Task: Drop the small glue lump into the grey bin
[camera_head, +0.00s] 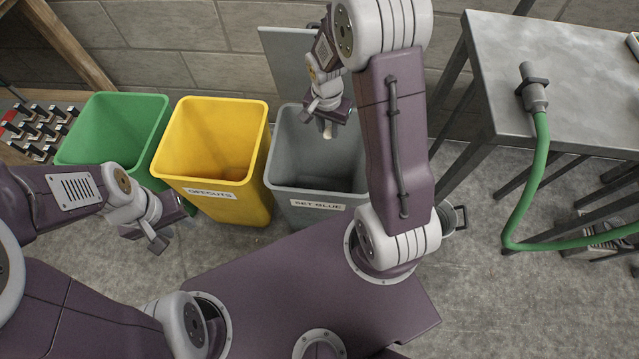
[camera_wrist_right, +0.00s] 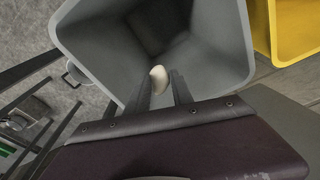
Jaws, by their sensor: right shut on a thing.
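The small glue lump (camera_wrist_right: 159,79) is a pale cream blob held between the fingertips of my right gripper (camera_wrist_right: 160,86). It also shows in the head view (camera_head: 327,132) below the fingers. The grey bin (camera_head: 318,186), labelled "SET GLUE", stands open under my right gripper (camera_head: 326,122). The lump is over the bin's opening, and the bin's walls surround it in the right wrist view (camera_wrist_right: 225,60). My left gripper (camera_head: 155,238) hangs low at the left in front of the yellow bin, empty as far as I see; its finger gap is unclear.
A yellow bin (camera_head: 225,198) labelled "OFFCUTS" stands directly left of the grey bin, and a green bin (camera_head: 98,160) is further left. A metal table (camera_head: 570,85) with a green hose (camera_head: 540,170) is at the right. A block wall is behind the bins.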

